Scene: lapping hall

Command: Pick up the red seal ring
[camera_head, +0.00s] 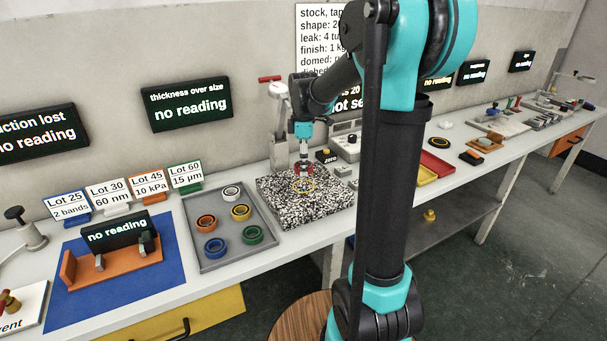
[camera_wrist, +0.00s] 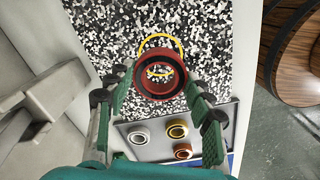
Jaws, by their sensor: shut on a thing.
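The red seal ring (camera_wrist: 163,94) is between the two green-padded fingers of my gripper (camera_wrist: 160,82) in the wrist view, and the fingers are shut on it. In the head view the red ring (camera_head: 298,170) shows as a small red band under my gripper (camera_head: 304,160). It appears to be held a little above the black-and-white speckled plate (camera_head: 330,210), though the exact gap cannot be told. A thin yellow circle (camera_head: 303,191) lies on the plate below, and it also shows in the wrist view (camera_wrist: 160,35) behind the ring.
A grey tray (camera_head: 193,223) left of the plate holds white, orange, yellow, blue and green rings. A grey stand (camera_head: 279,140) with a red handle rises close behind the plate. A blue mat (camera_head: 80,300) bears an orange fixture. Red and yellow trays (camera_head: 436,163) lie to the right.

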